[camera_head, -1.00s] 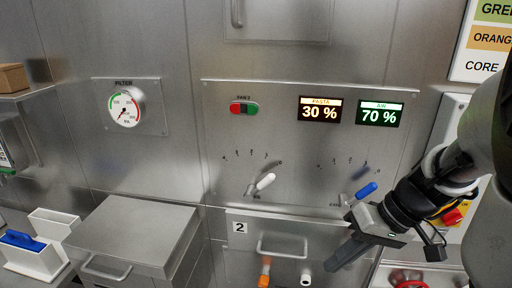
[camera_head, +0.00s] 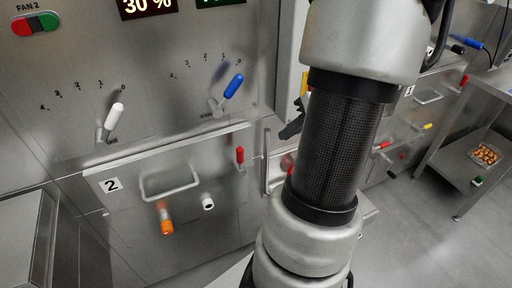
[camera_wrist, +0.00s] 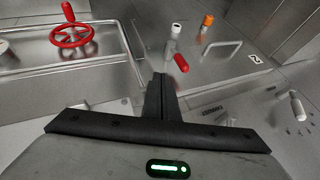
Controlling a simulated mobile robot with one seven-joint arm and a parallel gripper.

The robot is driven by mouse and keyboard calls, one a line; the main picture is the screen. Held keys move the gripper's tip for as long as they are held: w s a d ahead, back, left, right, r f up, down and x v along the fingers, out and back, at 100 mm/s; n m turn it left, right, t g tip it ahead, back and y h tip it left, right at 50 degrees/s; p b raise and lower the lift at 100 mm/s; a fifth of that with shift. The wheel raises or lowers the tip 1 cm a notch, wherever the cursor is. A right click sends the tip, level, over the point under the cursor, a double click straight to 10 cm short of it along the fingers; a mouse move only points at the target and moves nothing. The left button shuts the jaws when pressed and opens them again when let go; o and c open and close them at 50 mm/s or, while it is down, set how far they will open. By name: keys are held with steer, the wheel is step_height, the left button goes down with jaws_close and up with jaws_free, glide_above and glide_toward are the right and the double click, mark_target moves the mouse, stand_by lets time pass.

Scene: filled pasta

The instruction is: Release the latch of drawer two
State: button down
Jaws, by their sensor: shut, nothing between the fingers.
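Drawer two (camera_head: 130,222) has a "2" label (camera_head: 111,185) and a bar handle (camera_head: 170,184) on its front. An orange-tipped knob (camera_head: 167,226) and a white-tipped knob (camera_head: 208,202) are below the handle. A red lever (camera_head: 240,155) stands roughly upright at the drawer's upper right; it also shows in the wrist view (camera_wrist: 181,63). I cannot tell which fitting is the latch. My gripper (camera_wrist: 163,80) is shut and empty, its fingertips near the red lever in the wrist picture but apparently apart.
A white lever (camera_head: 114,118) and a blue lever (camera_head: 233,87) are on the panel above the drawer. A red handwheel (camera_wrist: 72,35) is at the wrist view's left. A shelf with a food container (camera_head: 486,155) is far right, with open floor before it.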

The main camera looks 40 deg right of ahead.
mark_target(239, 158)
steer(key=w+a+f+b, duration=0.1)
steer(key=w+a+f, duration=0.5)
steer(key=w+f, duration=0.1)
steer(key=shift+a+f, duration=0.2)
steer(key=shift+f, duration=0.3)
steer(key=shift+w, duration=0.1)
